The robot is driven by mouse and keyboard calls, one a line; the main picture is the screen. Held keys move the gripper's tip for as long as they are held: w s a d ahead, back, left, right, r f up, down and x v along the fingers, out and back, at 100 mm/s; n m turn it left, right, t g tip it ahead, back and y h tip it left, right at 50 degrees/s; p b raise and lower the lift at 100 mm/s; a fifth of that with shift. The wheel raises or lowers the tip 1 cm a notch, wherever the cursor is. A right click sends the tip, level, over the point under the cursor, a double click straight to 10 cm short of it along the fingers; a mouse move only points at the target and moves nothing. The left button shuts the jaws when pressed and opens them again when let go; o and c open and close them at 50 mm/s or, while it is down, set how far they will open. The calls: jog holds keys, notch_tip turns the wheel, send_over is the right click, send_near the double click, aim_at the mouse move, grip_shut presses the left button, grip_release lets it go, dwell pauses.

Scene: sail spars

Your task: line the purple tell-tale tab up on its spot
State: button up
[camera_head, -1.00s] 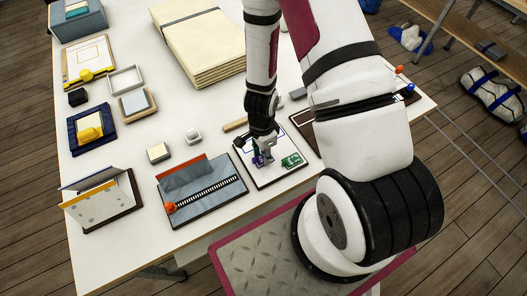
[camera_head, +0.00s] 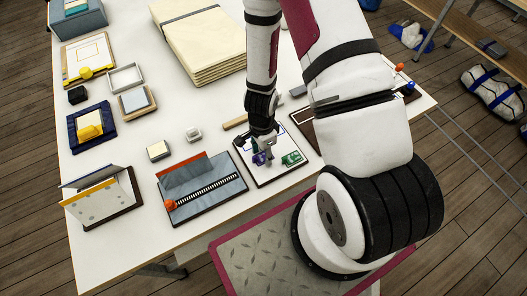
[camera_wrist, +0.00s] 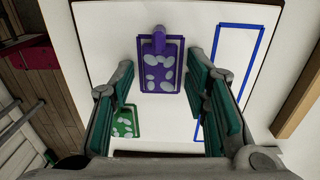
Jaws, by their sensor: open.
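The purple tab (camera_wrist: 161,72), speckled with pale ovals and with a small knob at its far end, lies flat on a white board (camera_wrist: 105,45). A purple outline (camera_wrist: 183,60) shows close around it; the tab sits within it, nearly parallel to its sides. In the head view the purple tab (camera_head: 258,159) is partly hidden by my gripper (camera_head: 266,148). In the wrist view my gripper (camera_wrist: 165,88) is open, with green-padded fingers on either side of the tab's near end, apart from it and holding nothing.
A green tab (camera_wrist: 124,121) lies on the board near the left finger. An empty blue outline (camera_wrist: 235,70) is at the right. A wooden strip (camera_wrist: 300,103) lies beyond the board. In the head view, a grey zip panel (camera_head: 203,190) stands left of the board.

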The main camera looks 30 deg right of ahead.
dwell(0.3)
jog(key=shift+r, duration=3.5)
jog(key=w+a+r+n+t+y+b, duration=0.15)
jog(key=w+r+n, duration=0.25)
jog(key=r, duration=0.5)
jog(key=w+a+r+n+t+b, duration=0.25)
jog(key=w+r+n, duration=0.2)
jog(key=r, duration=0.45)
jog(key=s+r+n+t+b, duration=0.1)
jog(key=s+r+n, duration=0.3)
jog(key=r, duration=0.3)
jog(key=s+d+r+n+t+h+b, duration=0.1)
jog(key=s+r+n+b, duration=0.1)
jog(key=s+r+n, duration=0.3)
notch_tip(320, 180, up, 3)
jog(key=shift+d+r, duration=0.15)
jog(key=shift+d, duration=0.15)
jog(key=shift+n+h, duration=0.25)
